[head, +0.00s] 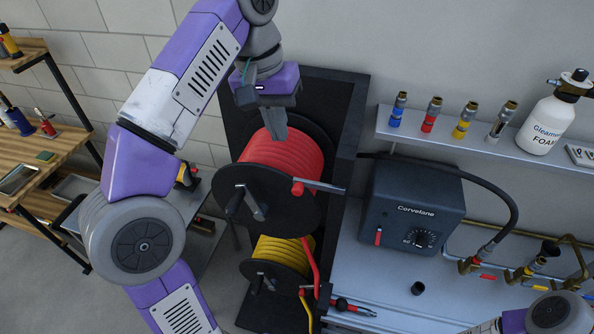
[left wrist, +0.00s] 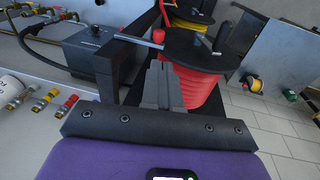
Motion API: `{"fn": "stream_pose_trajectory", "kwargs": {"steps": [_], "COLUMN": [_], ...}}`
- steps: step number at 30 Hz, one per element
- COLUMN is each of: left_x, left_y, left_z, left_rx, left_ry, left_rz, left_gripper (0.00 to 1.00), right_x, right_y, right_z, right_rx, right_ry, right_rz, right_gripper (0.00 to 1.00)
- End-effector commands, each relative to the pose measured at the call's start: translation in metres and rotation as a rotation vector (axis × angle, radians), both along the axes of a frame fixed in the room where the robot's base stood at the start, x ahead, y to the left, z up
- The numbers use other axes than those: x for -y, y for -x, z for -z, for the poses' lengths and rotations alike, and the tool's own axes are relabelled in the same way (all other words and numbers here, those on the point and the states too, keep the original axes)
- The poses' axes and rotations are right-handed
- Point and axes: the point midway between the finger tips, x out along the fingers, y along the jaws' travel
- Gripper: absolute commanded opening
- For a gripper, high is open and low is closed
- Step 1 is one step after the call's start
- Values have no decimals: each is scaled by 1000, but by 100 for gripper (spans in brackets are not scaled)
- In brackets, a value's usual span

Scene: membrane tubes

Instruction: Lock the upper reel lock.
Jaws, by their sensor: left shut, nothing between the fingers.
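The upper reel (head: 285,155) carries red hose and has a black front disc (head: 262,190) with a crank handle. A metal rod with a red end (head: 299,188) lies across the disc's right edge; it looks like the upper reel lock. In the left wrist view the red hose (left wrist: 200,88) and the metal rod (left wrist: 138,41) show too. My left gripper (head: 276,136) is shut and empty, above and behind the disc at the top of the red hose. In the left wrist view its fingers (left wrist: 162,82) are together beside the hose; I cannot tell whether they touch it. My right gripper is out of view.
A lower reel (head: 285,252) with yellow hose sits below in the dark frame (head: 352,140). A dark grey control box (head: 410,208) stands on the bench to the right. A shelf (head: 480,144) with several coloured fittings and a bottle (head: 548,120) is on the wall.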

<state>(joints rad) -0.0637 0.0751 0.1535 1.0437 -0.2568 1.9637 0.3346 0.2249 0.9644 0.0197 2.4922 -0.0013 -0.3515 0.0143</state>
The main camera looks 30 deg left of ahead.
Motion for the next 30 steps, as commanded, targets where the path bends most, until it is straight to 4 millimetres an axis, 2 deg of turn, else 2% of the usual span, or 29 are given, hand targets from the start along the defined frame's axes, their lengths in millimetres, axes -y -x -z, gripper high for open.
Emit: {"fn": "stream_pose_trajectory", "kwargs": {"steps": [5,8,21,30], "left_x": [0,1,13,19], "left_y": [-1,-2,-9,-13], "left_z": [4,13,98,134], "left_rx": [-2,-2,-5,-2], "left_ry": [-1,-1,-1,0], "left_rz": [0,0,-1,-1], "left_gripper": [0,0,0,0], "right_x": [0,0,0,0], "right_y": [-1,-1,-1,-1], "right_z": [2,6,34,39], "right_rx": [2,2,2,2], "right_ry": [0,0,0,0], "right_rz": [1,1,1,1], "right_gripper": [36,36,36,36]}}
